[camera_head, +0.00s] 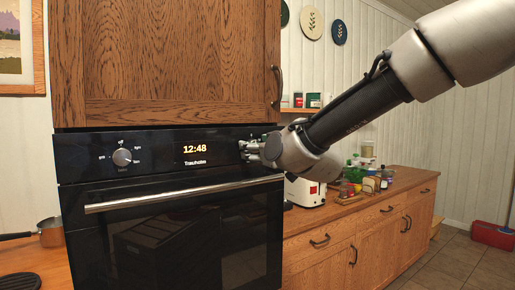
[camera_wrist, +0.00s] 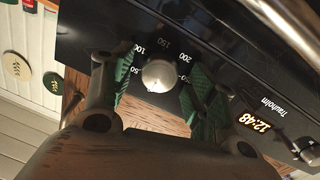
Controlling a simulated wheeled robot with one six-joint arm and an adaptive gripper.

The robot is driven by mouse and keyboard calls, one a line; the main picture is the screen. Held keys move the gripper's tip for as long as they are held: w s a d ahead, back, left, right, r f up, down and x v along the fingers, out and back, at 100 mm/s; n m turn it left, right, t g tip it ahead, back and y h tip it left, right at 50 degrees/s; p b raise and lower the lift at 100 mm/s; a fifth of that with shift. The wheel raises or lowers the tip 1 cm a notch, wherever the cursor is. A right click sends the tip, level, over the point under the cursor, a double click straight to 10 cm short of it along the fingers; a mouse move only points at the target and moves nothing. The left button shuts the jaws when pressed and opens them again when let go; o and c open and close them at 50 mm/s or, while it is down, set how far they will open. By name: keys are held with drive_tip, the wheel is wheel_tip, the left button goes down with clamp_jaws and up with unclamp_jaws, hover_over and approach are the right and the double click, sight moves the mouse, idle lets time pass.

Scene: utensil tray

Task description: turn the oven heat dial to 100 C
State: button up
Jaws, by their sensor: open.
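The oven heat dial (camera_wrist: 158,76) is a round silver knob on the oven's black panel. In the wrist view, numbers from 50 to 200 show around it, with another partly hidden at right. The 100 mark (camera_wrist: 131,50) is up and left of the knob. The knob's pointer is not clear enough to read. My gripper (camera_wrist: 152,72) is open, with one green-padded finger on each side of the knob; I cannot tell whether either touches it. In the head view my gripper (camera_head: 257,148) is at the right end of the panel and largely hides the dial.
The oven (camera_head: 180,230) has a long bar handle (camera_head: 185,194) below the panel. A second dial (camera_head: 122,157) is at the panel's left, and a clock display (camera_head: 195,149) is between. A wooden cabinet (camera_head: 170,60) is above. A counter with a white toaster (camera_head: 305,191) is right.

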drive_tip(key=c, duration=1)
drive_tip(key=shift+c, duration=0.2)
drive_tip(key=shift+m, duration=0.3)
drive_tip(key=m, duration=1)
drive_tip(key=m+g, duration=0.1)
drive_tip(key=m, duration=0.9)
drive_tip(key=shift+w+d+r+g+y, duration=0.1)
drive_tip(key=shift+d+r+g+y, duration=0.05)
drive_tip(key=shift+g+y, duration=0.2)
